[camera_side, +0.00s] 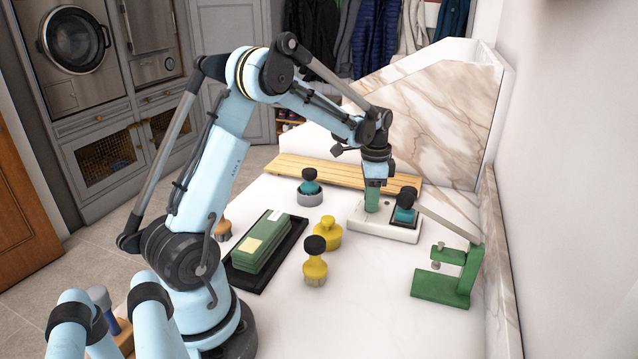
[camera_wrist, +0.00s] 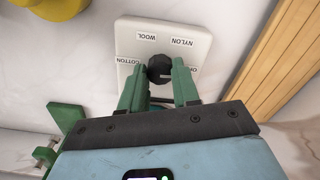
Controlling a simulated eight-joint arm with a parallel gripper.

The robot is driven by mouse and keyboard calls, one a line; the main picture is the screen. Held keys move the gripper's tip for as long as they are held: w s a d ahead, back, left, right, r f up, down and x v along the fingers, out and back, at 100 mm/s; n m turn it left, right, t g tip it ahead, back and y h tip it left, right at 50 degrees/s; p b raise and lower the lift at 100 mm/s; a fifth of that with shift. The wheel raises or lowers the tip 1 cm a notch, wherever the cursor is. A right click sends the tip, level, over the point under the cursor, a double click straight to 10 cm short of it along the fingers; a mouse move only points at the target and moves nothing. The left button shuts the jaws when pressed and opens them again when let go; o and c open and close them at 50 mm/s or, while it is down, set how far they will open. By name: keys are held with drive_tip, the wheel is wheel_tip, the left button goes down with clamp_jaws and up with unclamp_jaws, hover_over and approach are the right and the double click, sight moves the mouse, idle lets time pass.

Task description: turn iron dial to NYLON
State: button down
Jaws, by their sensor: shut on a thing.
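The dial (camera_wrist: 158,69) is a small black knob on a white base plate (camera_wrist: 190,28). In the wrist view, labels around it read WOOL, NYLON, COTTON and a partly covered one that looks like OFF. NYLON lies at the upper right of the knob. I cannot tell which label the knob points at. My gripper (camera_wrist: 157,75) has its two green fingers on either side of the knob, shut on it. In the side view my gripper (camera_side: 371,207) points down at the left part of the white base (camera_side: 400,234), and its fingers hide the dial.
A teal iron-like piece with a black knob (camera_side: 404,207) stands on the base's right part. A green clamp stand (camera_side: 445,280) is to the right, a wooden slatted board (camera_side: 320,172) behind.

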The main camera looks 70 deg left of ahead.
drive_tip(key=n, duration=0.5)
drive_tip(key=shift+n, duration=0.4)
drive_tip(key=n, duration=0.5)
idle(0.4)
drive_tip(key=c, duration=0.8)
unclamp_jaws()
wheel_tip(320, 180, up, 12)
drive_tip(key=shift+r, duration=0.1)
